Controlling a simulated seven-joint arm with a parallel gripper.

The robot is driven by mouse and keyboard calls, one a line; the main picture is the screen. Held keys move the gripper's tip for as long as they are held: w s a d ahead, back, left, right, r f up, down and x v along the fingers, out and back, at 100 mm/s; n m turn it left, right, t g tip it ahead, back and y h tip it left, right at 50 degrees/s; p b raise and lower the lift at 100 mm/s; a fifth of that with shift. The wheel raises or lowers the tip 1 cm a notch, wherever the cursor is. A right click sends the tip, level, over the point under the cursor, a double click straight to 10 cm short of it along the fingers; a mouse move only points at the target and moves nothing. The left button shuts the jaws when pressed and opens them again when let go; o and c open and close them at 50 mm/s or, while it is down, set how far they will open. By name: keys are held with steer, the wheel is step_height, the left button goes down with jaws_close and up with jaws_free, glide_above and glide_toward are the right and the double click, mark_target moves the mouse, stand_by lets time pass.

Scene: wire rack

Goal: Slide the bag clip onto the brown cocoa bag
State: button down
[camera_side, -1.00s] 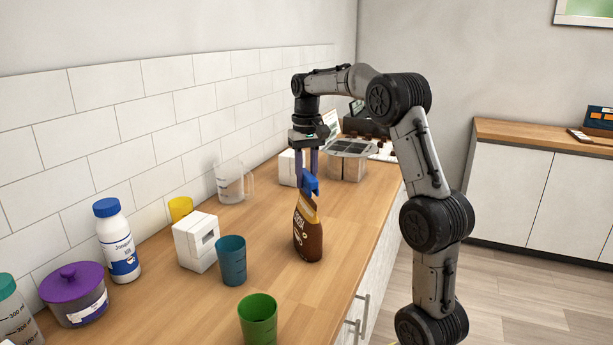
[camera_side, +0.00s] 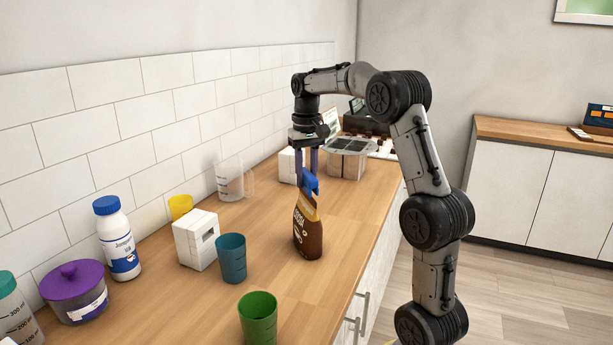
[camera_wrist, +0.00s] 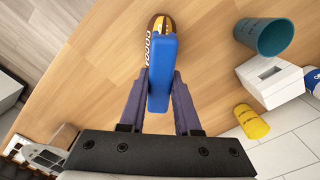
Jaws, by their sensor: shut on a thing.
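The brown cocoa bag (camera_side: 307,237) stands upright on the counter in the side view, with a yellow-orange band near its top. In the wrist view its top (camera_wrist: 153,24) shows at the upper edge, partly hidden by the blue bag clip (camera_wrist: 160,68). My gripper (camera_side: 309,172) points down above the bag and is shut on the clip. In the side view the clip (camera_side: 310,184) is at the bag's top edge and overlaps it. I cannot tell how far the clip is over the edge. The wrist view shows my fingers (camera_wrist: 159,84) on both sides of the clip.
A blue cup (camera_side: 231,258), a white box (camera_side: 194,240) and a yellow cup (camera_side: 180,206) stand left of the bag. A green cup (camera_side: 258,318) is in front. A clear jug (camera_side: 231,180) stands by the tiled wall. The counter right of the bag is clear.

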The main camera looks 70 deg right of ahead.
steer(key=shift+f, duration=1.3)
stand_by(0.9)
stand_by(0.5)
steer(key=c, duration=0.5)
jaws_free()
steer(key=shift+c, duration=0.2)
steer(key=shift+r, duration=0.1)
steer(key=shift+r, duration=2.95)
step_height(320, 180, up, 12)
